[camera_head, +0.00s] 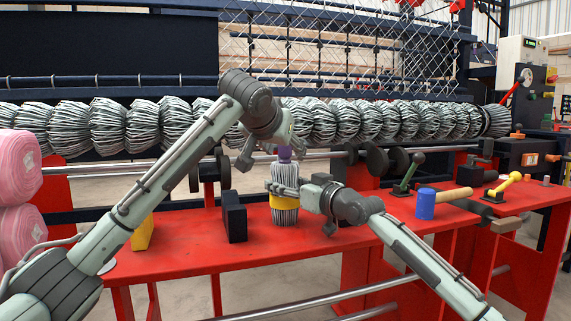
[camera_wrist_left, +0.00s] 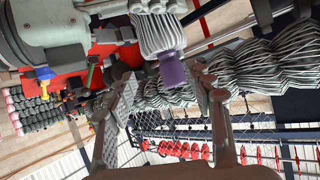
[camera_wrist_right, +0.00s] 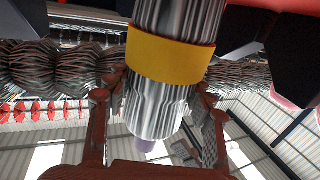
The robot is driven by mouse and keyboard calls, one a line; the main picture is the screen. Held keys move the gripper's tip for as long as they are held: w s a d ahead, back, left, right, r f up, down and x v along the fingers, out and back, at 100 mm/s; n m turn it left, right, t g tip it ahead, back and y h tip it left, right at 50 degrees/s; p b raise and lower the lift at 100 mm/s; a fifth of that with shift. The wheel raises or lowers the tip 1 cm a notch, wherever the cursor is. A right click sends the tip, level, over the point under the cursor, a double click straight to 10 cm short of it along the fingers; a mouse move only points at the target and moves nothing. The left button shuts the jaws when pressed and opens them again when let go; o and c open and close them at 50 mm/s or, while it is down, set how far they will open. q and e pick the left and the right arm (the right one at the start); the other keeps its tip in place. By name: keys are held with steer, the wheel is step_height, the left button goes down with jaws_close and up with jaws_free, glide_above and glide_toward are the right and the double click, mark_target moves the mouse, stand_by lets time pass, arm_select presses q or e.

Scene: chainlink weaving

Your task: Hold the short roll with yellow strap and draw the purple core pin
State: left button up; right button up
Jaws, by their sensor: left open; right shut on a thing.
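The short roll (camera_head: 285,216) of grey wire stands upright on the red bench, with a yellow strap (camera_head: 284,202) around it. The strap also shows in the right wrist view (camera_wrist_right: 170,56). The purple core pin (camera_head: 284,153) sticks out of the roll's top; it shows in the left wrist view (camera_wrist_left: 172,71) and partly in the right wrist view (camera_wrist_right: 145,146). My right gripper (camera_head: 290,188) is shut on the roll above the strap, one finger on each side. My left gripper (camera_head: 262,158) is open above, its fingers either side of the pin and apart from it.
A black block (camera_head: 234,217) stands left of the roll, with a yellow block (camera_head: 142,234) beyond it. A blue-headed mallet (camera_head: 426,204) and levers are at the right. Pink rolls (camera_head: 18,168) stack at the left edge. A long wire bundle (camera_head: 140,127) runs behind.

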mark_target(285, 151)
arm_select(q)
steer(key=s+f+n+t+y, duration=0.1)
steer(key=s+n+t+y, duration=0.2)
steer(key=s+n+t, duration=0.25)
steer(key=shift+m+t, duration=0.25)
steer(key=shift+m, duration=0.2)
steer(key=w, duration=1.2)
steer(key=shift+d+f, duration=0.1)
steer(key=shift+d, duration=0.1)
jaws_close()
